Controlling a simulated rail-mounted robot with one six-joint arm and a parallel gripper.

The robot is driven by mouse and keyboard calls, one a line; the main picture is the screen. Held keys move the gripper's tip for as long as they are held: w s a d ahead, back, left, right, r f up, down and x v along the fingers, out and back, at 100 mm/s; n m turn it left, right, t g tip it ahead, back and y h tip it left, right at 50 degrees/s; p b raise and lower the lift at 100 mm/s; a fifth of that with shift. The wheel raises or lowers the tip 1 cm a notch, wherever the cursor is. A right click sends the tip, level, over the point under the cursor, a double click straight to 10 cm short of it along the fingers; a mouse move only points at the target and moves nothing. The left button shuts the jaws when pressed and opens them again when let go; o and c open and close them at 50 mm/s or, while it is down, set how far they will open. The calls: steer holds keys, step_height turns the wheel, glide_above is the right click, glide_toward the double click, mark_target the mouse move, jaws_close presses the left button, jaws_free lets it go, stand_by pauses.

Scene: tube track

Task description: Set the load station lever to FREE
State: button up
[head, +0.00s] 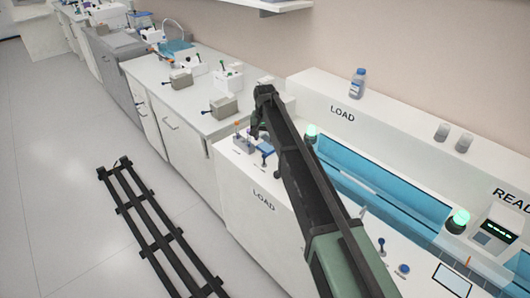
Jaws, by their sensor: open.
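The load station (228,190) is a white cabinet with LOAD printed on its front and on the shelf behind. Small blue fittings (265,150) stand on its top at the left end. I cannot tell which of them is the lever, and no FREE marking or lever setting is readable. My arm reaches across the station from the lower right. My gripper (257,130) is open and empty, just above and behind the fittings. It looks apart from them, but the gap is hard to judge. My arm hides part of the station top.
An orange-capped tube (238,126) stands left of my gripper. A blue trough (385,190) with green lamps runs right toward the reader (495,238). A second dark-knobbed lever (381,244) stands at lower right. A bottle (358,83) is on the shelf. Floor rails (150,215) lie left.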

mark_target(264, 158)
steer(key=shift+s+d+f+m, duration=0.1)
steer(key=shift+s+m, duration=0.2)
steer(key=shift+m, duration=0.1)
step_height(264, 158, down, 11)
steer(key=b, duration=1.1)
